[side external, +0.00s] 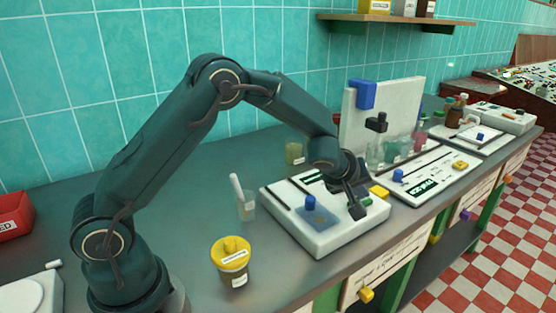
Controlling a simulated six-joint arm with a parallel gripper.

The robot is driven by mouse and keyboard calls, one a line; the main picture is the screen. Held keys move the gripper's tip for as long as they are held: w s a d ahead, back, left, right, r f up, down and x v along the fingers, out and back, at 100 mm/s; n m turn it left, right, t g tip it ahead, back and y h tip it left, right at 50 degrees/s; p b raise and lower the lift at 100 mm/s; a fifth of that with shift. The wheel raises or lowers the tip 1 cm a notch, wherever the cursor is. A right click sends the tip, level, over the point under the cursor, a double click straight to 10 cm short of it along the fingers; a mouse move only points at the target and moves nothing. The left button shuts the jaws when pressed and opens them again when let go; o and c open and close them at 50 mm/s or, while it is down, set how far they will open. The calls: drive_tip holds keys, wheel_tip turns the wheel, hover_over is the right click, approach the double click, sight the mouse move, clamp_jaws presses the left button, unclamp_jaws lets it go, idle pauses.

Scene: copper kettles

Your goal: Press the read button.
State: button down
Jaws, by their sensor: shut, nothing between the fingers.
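A white instrument (335,238) sits on the grey bench in the side external view. A blue knob-like part (310,203) stands on its left half. A small green button (366,202) and a yellow block (378,191) are at its right end. No label reading "read" is legible, so I cannot tell for sure which part is the read button. My gripper (357,211) points down over the right part of the instrument, shut and empty, just left of the green button. I cannot tell whether its tips touch the surface.
A yellow-lidded jar (231,255) and a beaker with a white stick (246,207) stand left of the instrument. Another white device (424,180) lies to the right. A white upright panel (382,111) and glassware stand behind. The front-left bench is partly clear.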

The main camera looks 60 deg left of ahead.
drive_tip(key=shift+f, duration=0.45)
idle(0.4)
drive_tip(key=shift+r, duration=0.85)
drive_tip(key=shift+r, duration=2.55)
